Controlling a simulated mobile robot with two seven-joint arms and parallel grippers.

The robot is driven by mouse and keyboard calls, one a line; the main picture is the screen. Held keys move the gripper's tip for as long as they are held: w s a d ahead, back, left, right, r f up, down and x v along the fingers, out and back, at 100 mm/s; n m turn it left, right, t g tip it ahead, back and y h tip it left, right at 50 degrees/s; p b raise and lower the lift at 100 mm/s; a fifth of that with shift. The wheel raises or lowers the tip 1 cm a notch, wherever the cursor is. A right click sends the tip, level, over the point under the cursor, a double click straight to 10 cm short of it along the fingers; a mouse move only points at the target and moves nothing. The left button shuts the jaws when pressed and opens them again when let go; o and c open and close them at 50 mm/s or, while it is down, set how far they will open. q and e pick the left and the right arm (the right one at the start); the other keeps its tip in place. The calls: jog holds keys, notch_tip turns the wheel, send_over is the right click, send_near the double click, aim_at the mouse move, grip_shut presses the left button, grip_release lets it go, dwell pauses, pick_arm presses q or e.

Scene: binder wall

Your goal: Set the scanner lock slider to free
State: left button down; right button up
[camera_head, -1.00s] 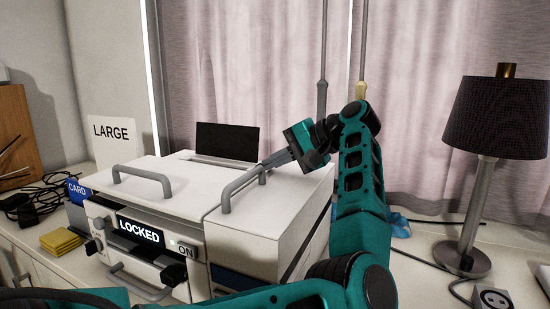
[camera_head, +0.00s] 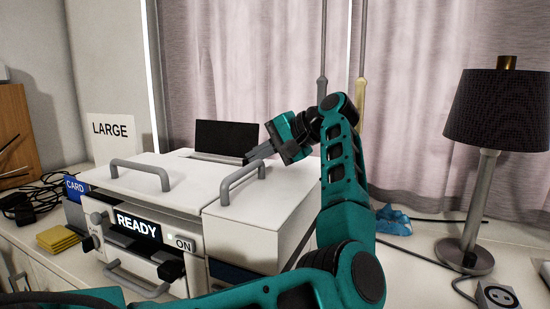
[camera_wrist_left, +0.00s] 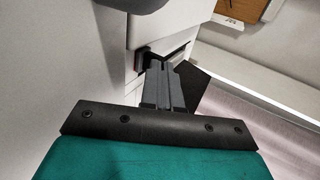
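The scanner (camera_head: 265,225) is a white box with two grey handles on top. Its front display (camera_head: 138,226) reads READY, with an ON label (camera_head: 184,245) to the right. My left gripper (camera_head: 254,154) is behind the right handle, near the scanner's back edge, with its fingers pointing left. In the left wrist view the fingers (camera_wrist_left: 163,82) lie close together and look shut, with nothing seen between them. My right gripper is out of view.
A dark screen (camera_head: 226,137) stands behind the scanner, left of my gripper. A black-shaded lamp (camera_head: 497,113) and a socket block (camera_head: 496,297) stand at right.

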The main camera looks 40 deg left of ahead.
pick_arm(q)
jog(key=v, duration=1.3)
jog(key=shift+s, duration=0.15)
